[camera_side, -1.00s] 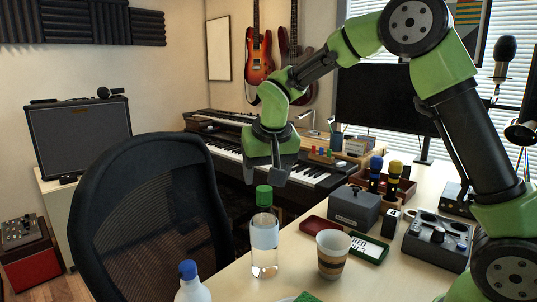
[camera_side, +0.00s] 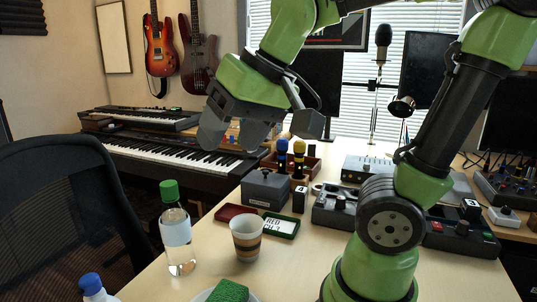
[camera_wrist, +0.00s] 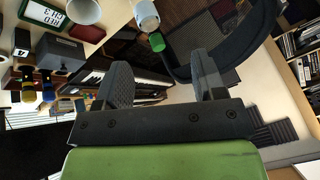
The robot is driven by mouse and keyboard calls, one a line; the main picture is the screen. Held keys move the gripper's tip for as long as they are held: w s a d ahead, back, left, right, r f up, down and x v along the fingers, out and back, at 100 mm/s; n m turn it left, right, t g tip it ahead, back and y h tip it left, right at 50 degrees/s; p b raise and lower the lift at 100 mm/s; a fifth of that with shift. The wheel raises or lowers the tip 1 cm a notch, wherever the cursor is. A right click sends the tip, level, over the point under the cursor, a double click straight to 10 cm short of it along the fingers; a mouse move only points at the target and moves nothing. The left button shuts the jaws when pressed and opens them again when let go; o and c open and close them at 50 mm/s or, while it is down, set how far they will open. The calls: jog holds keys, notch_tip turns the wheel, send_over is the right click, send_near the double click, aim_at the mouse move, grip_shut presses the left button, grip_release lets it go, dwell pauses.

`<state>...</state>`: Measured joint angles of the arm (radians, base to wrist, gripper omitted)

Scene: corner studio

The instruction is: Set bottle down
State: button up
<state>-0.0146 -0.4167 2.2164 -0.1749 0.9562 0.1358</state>
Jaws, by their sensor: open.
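The clear bottle (camera_side: 177,240) has a green cap and a pale label. It stands upright on the wooden table (camera_side: 190,280), near its left edge, in the side view. It also shows at the top of the wrist view (camera_wrist: 147,14), cap toward me. My gripper (camera_side: 248,130) is above and to the right of the bottle in the side view, apart from it. Its two grey fingers are spread in the wrist view (camera_wrist: 163,75), with nothing between them.
A striped paper cup (camera_side: 247,240) stands right of the bottle. A blue-capped white bottle (camera_side: 93,288) and a green sponge (camera_side: 230,291) are at the front. A grey box (camera_side: 266,188) and trays sit behind. A mesh chair (camera_side: 65,220) is left.

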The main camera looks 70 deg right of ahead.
jog(key=s+a+f+t+y, duration=0.1)
jog(key=s+f, duration=0.1)
jog(key=s, duration=0.4)
jog(key=shift+a+n, duration=0.2)
jog(key=shift+n, duration=0.2)
